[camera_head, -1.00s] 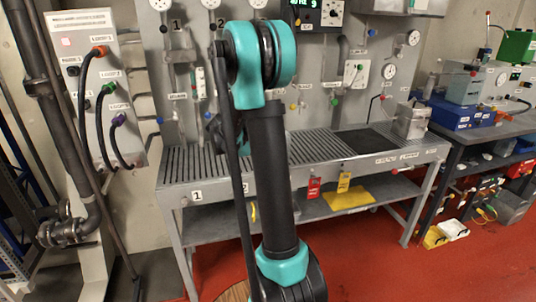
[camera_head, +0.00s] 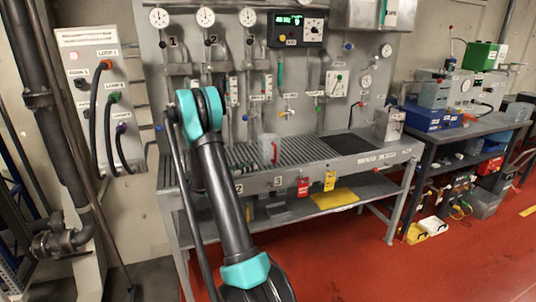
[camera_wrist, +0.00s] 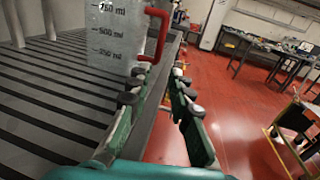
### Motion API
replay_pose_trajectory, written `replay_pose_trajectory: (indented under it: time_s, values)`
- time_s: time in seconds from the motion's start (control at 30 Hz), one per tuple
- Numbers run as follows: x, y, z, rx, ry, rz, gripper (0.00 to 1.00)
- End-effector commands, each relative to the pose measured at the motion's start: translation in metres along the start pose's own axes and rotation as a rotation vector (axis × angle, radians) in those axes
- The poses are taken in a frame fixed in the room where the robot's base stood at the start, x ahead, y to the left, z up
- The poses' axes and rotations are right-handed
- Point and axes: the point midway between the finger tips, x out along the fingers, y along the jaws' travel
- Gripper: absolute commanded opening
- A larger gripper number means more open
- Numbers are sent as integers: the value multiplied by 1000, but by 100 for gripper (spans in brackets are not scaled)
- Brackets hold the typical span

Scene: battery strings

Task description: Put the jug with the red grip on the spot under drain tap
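The clear jug with the red grip (camera_head: 270,150) stands on the slatted grey bench top, right of my raised arm in the head view. In the wrist view the jug (camera_wrist: 108,35), marked in ml, fills the upper left, and its red grip (camera_wrist: 157,35) faces right. The grip is beyond the fingertips and not held. My arm hides the gripper in the head view.
A dark mat (camera_head: 348,143) and a metal box (camera_head: 388,124) occupy the bench's right part. Red (camera_head: 303,187) and yellow (camera_head: 330,181) tags hang at the front edge. Gauges and tubes line the panel. A second bench (camera_head: 470,128) stands right; red floor lies open in front.

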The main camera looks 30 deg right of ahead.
Motion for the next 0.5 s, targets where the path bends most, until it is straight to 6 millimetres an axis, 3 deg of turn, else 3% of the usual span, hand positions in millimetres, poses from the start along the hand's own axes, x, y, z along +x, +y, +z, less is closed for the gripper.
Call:
replay_pose_trajectory:
  time_s: [0.3,0.5]
  values:
    - [63,-1,0,1,1,-2,20]
    - [81,0,0,2,2,1,20]
